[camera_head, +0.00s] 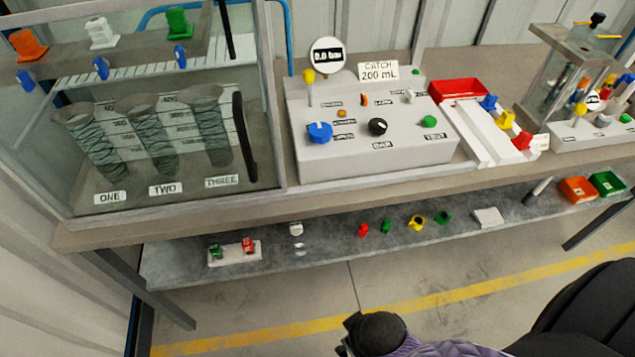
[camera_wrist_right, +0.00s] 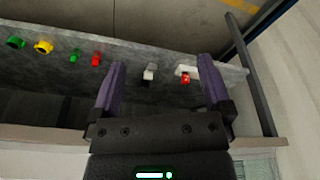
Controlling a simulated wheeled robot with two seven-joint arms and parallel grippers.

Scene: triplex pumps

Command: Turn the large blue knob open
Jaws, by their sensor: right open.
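The large blue knob (camera_head: 320,131) sits at the left front of the grey control box (camera_head: 375,155), on the bench in the head view. Its label is partly hidden and too small to read surely. A black knob (camera_head: 377,127) is to its right. My right gripper (camera_wrist_right: 161,63) shows in the right wrist view, with its two purple fingers spread apart and nothing between them. It is away from the blue knob, and the lower shelf shows beyond its fingers. The blue knob is not in the wrist view. My left gripper is in neither view.
A glass-fronted case (camera_head: 268,90) stands left of the control box. A gauge (camera_head: 327,56) reading 0.0 bar and a yellow-topped lever (camera_head: 308,76) rise behind the knob. The lower shelf (camera_head: 340,250) holds several small parts. A red tray (camera_head: 458,90) is at right.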

